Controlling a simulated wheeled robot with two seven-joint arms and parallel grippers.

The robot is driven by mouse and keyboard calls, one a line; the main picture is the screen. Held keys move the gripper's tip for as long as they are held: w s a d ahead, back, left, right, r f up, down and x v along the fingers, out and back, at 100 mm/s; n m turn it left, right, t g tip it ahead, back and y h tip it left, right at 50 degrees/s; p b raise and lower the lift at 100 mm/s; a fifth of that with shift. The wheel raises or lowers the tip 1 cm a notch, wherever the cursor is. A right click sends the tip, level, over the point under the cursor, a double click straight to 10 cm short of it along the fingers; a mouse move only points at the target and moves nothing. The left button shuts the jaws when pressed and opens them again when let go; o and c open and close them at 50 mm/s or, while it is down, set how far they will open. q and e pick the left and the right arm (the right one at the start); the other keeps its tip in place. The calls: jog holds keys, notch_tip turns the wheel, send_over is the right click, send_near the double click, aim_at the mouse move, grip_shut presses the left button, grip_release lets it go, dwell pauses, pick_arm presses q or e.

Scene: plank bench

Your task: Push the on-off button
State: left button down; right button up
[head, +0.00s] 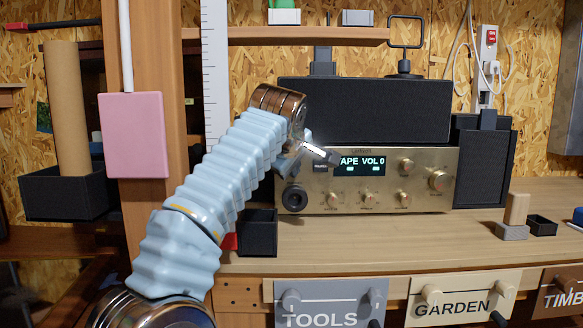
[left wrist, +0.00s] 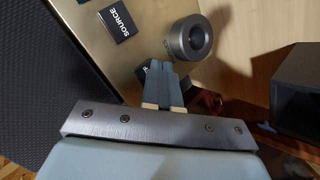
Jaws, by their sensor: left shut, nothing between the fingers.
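The gold-fronted amplifier (head: 410,165) stands on the bench, its lit display reading "TAPE VOL 0". My left gripper (head: 286,168) is at the left end of its front panel. In the left wrist view its fingers (left wrist: 162,80) are shut and empty. Their tips lie over a small dark button (left wrist: 141,76) on the panel; only part of its lettering shows, apparently an F. The fingers hide the rest, and I cannot tell if they touch it. A dark SOURCE button (left wrist: 117,22) sits beside it. My right gripper is not in view.
A round ringed socket (left wrist: 188,40) lies close to the fingertips; it also shows in the head view (head: 294,198). Knobs (head: 405,165) line the panel's right part. A small black bin (head: 257,235) stands at the amplifier's left. The bench in front (head: 400,245) is clear.

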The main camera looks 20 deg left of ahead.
pick_arm(q)
jog(key=shift+s, duration=0.15)
jog(key=shift+s+d+b, duration=0.15)
jog(key=shift+s+b, duration=0.1)
jog(key=shift+b, duration=0.05)
jog(key=s+d+b, duration=0.1)
jog(key=s+b, duration=0.2)
jog(key=s, duration=0.2)
jog(key=shift+s+d, duration=0.3)
jog(key=shift+s, duration=0.1)
